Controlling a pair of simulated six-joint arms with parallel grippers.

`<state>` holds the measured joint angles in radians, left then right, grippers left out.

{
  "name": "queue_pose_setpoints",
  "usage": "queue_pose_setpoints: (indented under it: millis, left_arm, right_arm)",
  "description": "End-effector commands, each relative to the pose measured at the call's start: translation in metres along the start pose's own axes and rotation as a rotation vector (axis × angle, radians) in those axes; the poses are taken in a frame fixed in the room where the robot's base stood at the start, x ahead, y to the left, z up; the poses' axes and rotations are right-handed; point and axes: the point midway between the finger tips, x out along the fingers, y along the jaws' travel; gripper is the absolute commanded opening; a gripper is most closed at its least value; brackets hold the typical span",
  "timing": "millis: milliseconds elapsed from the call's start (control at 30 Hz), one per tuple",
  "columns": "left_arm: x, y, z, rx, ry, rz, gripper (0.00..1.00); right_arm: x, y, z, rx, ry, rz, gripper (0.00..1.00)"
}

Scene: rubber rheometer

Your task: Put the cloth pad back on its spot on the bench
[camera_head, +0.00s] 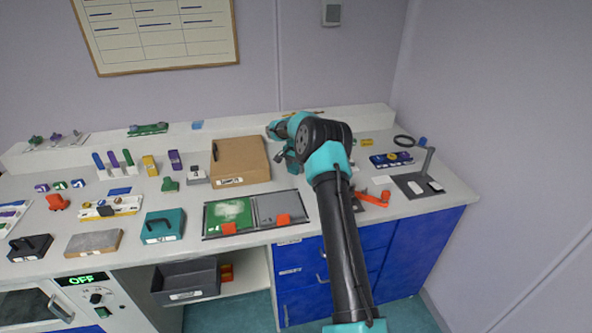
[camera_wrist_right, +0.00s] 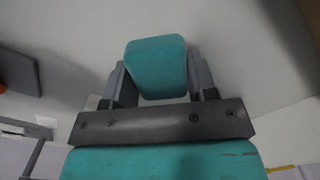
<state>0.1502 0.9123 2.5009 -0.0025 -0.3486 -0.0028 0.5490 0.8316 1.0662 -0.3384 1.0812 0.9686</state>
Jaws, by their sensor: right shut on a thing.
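The cloth pad (camera_wrist_right: 157,66) looks like a teal block with rounded edges. In the right wrist view it sits between the two grey fingers of my right gripper (camera_wrist_right: 157,84), which is shut on it. A pale surface lies behind the pad; I cannot tell whether they touch. In the head view my right arm reaches over the bench (camera_head: 340,225), with its wrist beside the brown box. The arm largely hides the gripper and pad there. The pad's spot cannot be made out. My left gripper is out of view.
The brown box (camera_head: 239,160) stands left of my right wrist. A green and grey tray (camera_head: 254,213) lies at the front. A teal case (camera_head: 162,226) is further left. A stand with a dark base (camera_head: 417,186) and an orange part (camera_head: 373,199) are on the right.

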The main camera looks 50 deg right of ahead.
Motion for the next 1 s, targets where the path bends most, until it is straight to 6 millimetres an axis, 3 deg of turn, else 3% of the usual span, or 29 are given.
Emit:
queue_pose_setpoints:
  millis: [133,533,567,600,800,1000]
  left_arm:
    - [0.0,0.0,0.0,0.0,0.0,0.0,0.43]
    - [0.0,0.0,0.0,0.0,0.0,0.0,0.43]
    - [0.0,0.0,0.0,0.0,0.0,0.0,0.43]
    - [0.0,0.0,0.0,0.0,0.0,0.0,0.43]
    - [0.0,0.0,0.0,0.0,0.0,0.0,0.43]
    - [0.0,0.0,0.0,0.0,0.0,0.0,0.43]
  right_arm:
    - [0.014,0.0,0.0,0.0,0.001,-0.001,0.3]
    - [0.018,0.0,0.0,0.001,0.001,0.0,0.3]
    - [0.018,0.0,0.0,0.001,0.001,-0.001,0.54]
    - [0.017,0.0,0.0,0.001,0.001,-0.001,0.58]
    - [0.017,0.0,0.0,0.001,0.001,-0.001,0.77]
    - [0.017,0.0,0.0,0.001,0.001,-0.001,0.78]
